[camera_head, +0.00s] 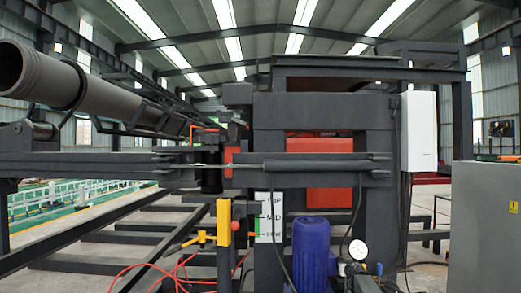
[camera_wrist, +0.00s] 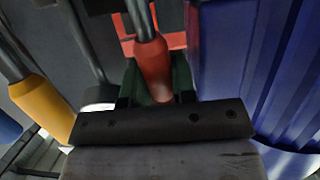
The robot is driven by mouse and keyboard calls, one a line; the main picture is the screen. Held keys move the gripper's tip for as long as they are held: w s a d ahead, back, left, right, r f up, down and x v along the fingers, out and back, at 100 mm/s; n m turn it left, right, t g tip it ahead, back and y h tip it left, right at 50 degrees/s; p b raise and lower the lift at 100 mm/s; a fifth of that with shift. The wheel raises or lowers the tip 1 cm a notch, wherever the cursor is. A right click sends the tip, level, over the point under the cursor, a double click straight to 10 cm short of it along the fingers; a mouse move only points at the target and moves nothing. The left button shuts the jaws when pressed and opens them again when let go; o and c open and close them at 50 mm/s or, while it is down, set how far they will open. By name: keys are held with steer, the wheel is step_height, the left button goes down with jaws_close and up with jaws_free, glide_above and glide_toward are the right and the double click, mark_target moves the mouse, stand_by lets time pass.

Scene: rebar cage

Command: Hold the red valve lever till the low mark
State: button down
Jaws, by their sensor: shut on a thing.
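In the wrist view my gripper (camera_wrist: 155,88) is shut on the red valve lever (camera_wrist: 151,58), with a green finger on each side of its rounded red grip. A grey rod runs up from the grip to the top of the picture. In the head view a white scale board (camera_head: 268,208) reads TOP, MID and LOW from top to bottom, with small coloured marks along its left edge. My gripper and the red lever cannot be made out clearly in the head view, so the lever's height against the low mark cannot be told.
A yellow grip (camera_wrist: 41,103) stands left of my gripper in the wrist view. A yellow block (camera_head: 224,222), a round gauge (camera_head: 358,249) and red hoses are nearby.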

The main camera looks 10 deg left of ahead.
steer(key=c, duration=1)
jaws_free()
steer(key=shift+a, duration=0.15)
steer(key=shift+s, duration=0.1)
steer(key=v, duration=0.9)
steer(key=s+d+f+m+g+h, duration=0.3)
steer(key=s+d+f+h, duration=0.2)
steer(key=s, duration=0.5)
steer(key=s+d+f+m+g+h, duration=0.2)
steer(key=s+d+f+m+h, duration=0.15)
steer(key=s, duration=0.55)
steer(key=s+a+f+n+g+y, duration=0.1)
steer(key=s+a+f+g+y, duration=0.1)
steer(key=s, duration=0.5)
steer(key=s+a+f+n+g+y, duration=0.1)
steer(key=s+a+f+n+g, duration=0.1)
steer(key=s, duration=0.5)
steer(key=s+a+f+n+g+y, duration=0.1)
steer(key=s+a+f+g, duration=0.3)
steer(key=s, duration=0.4)
step_height(320, 180, down, 2)
steer(key=shift+g+y, duration=0.8)
steer(key=shift+y, duration=0.05)
